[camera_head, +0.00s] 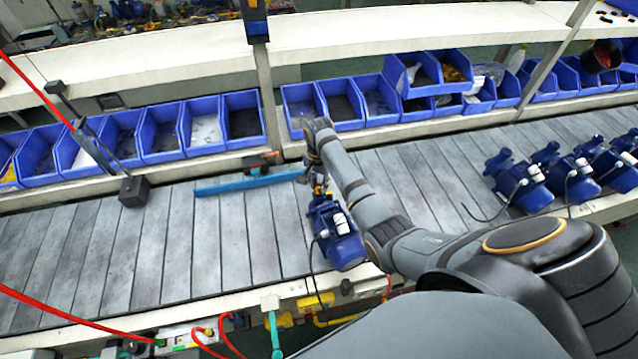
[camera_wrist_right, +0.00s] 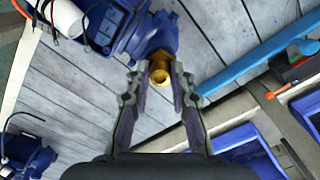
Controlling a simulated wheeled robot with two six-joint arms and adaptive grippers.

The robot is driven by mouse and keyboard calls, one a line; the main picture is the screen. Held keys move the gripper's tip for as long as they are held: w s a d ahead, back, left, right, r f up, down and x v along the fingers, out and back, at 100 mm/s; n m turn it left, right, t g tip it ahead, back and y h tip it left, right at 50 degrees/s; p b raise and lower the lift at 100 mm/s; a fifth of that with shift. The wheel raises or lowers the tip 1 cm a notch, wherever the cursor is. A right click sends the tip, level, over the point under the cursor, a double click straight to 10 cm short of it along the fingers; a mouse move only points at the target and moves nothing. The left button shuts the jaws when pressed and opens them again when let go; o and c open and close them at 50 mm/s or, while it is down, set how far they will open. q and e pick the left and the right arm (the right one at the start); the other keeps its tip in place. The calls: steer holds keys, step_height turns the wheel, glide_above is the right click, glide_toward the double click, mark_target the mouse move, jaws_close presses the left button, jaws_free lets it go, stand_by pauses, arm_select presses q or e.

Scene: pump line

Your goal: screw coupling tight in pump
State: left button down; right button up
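The blue pump (camera_head: 335,232) stands on the slatted conveyor in the middle of the head view, and its blue body also shows at the top of the right wrist view (camera_wrist_right: 125,28). The brass coupling (camera_wrist_right: 160,70) sits at the pump's blue port. My right gripper (camera_wrist_right: 160,72) has one fingertip on each side of the coupling and appears shut on it. In the head view the right gripper (camera_head: 318,178) reaches down over the pump's far end and partly hides the coupling. How far the coupling is screwed in cannot be told. My left gripper is not in view.
A blue bar (camera_head: 250,184) lies on the conveyor (camera_head: 150,245) beyond the pump. Several other blue pumps (camera_head: 520,182) stand at the right. Blue bins (camera_head: 243,118) line the back shelf. A black box (camera_head: 134,191) stands at the left. The conveyor's left part is clear.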

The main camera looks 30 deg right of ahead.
jaws_close()
steer(key=m, duration=0.3)
steer(key=shift+f+m, duration=0.1)
steer(key=shift+m, duration=0.2)
steer(key=m, duration=0.3)
steer(key=m, duration=0.3)
steer(key=shift+m, duration=0.4)
